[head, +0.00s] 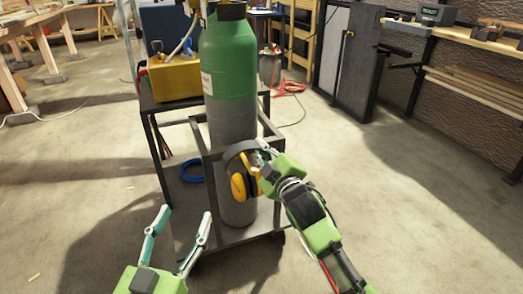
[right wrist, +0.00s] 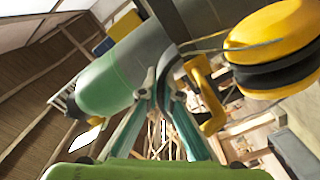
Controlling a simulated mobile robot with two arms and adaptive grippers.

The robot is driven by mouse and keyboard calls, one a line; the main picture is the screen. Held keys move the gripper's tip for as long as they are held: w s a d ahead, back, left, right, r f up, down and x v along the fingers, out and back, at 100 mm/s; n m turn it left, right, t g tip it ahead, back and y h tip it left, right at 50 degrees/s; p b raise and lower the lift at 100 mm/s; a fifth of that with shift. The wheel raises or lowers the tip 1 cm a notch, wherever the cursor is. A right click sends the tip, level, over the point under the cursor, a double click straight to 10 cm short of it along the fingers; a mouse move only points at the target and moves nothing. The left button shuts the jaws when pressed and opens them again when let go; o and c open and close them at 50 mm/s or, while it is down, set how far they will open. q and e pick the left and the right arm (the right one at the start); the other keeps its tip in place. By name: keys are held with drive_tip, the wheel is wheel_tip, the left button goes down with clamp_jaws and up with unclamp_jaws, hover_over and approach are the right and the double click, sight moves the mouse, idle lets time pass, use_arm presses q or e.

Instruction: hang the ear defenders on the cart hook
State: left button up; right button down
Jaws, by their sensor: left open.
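The ear defenders have yellow cups with black pads (head: 240,187) and a dark headband (head: 233,153). They hang upright in front of the cart (head: 148,100). My right gripper (head: 265,150) is shut on the headband at its upper right; in the right wrist view its fingertips (right wrist: 158,82) meet at the dark band, with a yellow cup (right wrist: 272,38) at upper right. A yellow bent piece, seemingly the cart hook (right wrist: 212,122), shows close beside the band; I cannot tell whether the band rests on it. My left gripper (head: 184,215) is open and empty, low in front of the cart.
A tall green and grey gas cylinder (head: 231,105) stands on the cart, right behind the ear defenders. The floor to the right is clear.

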drive_tip(key=shift+w+a, duration=0.1)
drive_tip(key=shift+w, duration=0.1)
drive_tip(key=shift+f+b, duration=0.55)
drive_tip(key=shift+f, duration=1)
use_arm(q)
drive_tip(key=s+r+t+h+b, duration=0.1)
drive_tip(key=s+r+t, duration=0.3)
drive_tip(key=r, duration=0.6)
drive_tip(key=shift+t+h, duration=0.5)
drive_tip(key=shift+t, duration=0.4)
use_arm(e)
drive_tip(key=shift+f, duration=0.6)
use_arm(q)
drive_tip(key=shift+d+r, duration=0.1)
